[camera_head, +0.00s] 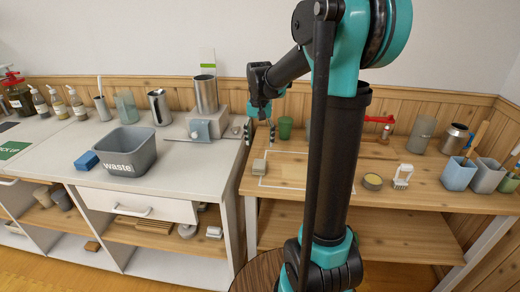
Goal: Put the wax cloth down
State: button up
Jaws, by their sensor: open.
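My gripper (259,133) hangs above the left end of the wooden table (310,200), with its two fingers apart and nothing visible between them. A small beige folded piece, which looks like the wax cloth (259,167), lies on the table below my gripper, at the left edge of a white outlined rectangle (283,186). A gap shows between the fingertips and the cloth. My arm hides part of the outlined area and the table behind it.
A green cup (285,127) stands behind the outline. A round yellow tin (373,181) and a white brush (403,176) are to the right. On the white counter stand a grey waste bin (126,151), a blue block (86,161) and a metal cylinder on a stand (206,95).

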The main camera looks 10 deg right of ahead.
jog(key=s+d+f+n+t, duration=0.1)
jog(key=s+d+f+t, duration=0.1)
jog(key=s+f, duration=0.4)
jog(key=s+d+f+n+t, duration=0.2)
jog(key=s+f, duration=0.4)
jog(key=s, duration=1)
jog(key=shift+n, duration=0.3)
jog(key=shift+o, duration=0.4)
